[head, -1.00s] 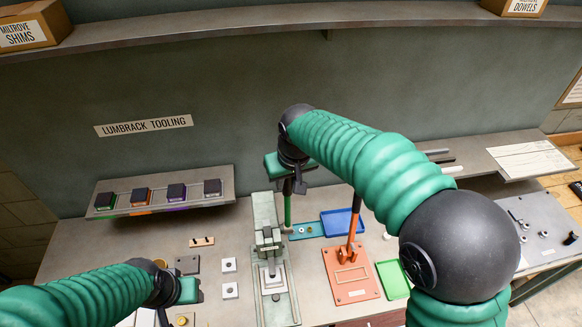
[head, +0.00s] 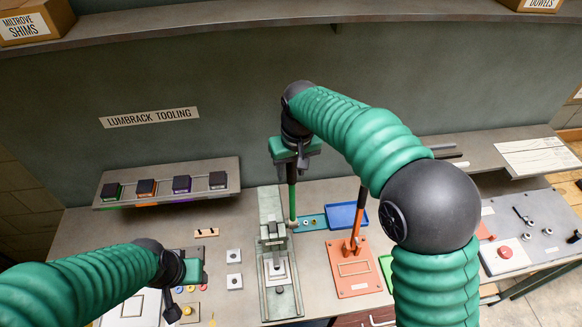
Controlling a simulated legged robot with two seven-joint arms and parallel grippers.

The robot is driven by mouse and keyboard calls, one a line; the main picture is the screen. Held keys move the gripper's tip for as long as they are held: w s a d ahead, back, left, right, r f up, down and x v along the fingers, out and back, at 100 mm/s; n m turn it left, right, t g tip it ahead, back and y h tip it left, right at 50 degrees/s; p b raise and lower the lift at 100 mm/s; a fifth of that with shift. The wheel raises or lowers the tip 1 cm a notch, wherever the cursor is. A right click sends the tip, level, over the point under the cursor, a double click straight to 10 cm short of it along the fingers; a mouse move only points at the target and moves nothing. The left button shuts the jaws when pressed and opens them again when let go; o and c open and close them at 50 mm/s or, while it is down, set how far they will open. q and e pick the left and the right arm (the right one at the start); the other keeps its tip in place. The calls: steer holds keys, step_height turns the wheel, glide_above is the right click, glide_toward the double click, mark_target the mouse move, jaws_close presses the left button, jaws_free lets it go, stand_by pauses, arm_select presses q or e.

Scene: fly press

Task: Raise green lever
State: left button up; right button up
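The green lever (head: 292,204) stands nearly upright at the right side of the grey press (head: 271,205), behind its work plate. My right gripper (head: 293,164) is at the lever's upper end, pointing down. It appears shut on the lever, whose top shows dark between the fingers; the far finger is hidden. My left gripper (head: 178,300) is low at the left, above the bench and apart from the press. Its fingers are too unclear to tell whether they are open.
An orange lever (head: 356,218) on an orange plate (head: 355,281) stands close to the right. A blue tray (head: 345,213) lies behind it. White pads (head: 234,281) lie left of the press. A rack (head: 220,202) with several dark blocks is at the back left.

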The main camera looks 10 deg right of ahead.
steer(key=shift+o, duration=0.3)
steer(key=shift+r, duration=0.15)
steer(key=shift+r+b, duration=0.25)
steer(key=shift+b, duration=0.05)
steer(key=r, duration=0.2)
steer(key=r+b, duration=0.1)
steer(key=r, duration=0.1)
steer(key=r+b, duration=0.1)
steer(key=r, duration=0.1)
steer(key=shift+s+d, duration=0.15)
steer(key=shift+s, duration=0.25)
step_height(320, 180, up, 10)
steer(key=s, duration=0.1)
steer(key=shift+s+d+b, duration=0.3)
steer(key=shift+s+b, duration=0.05)
steer(key=shift+b, duration=0.1)
steer(key=shift+f, duration=0.2)
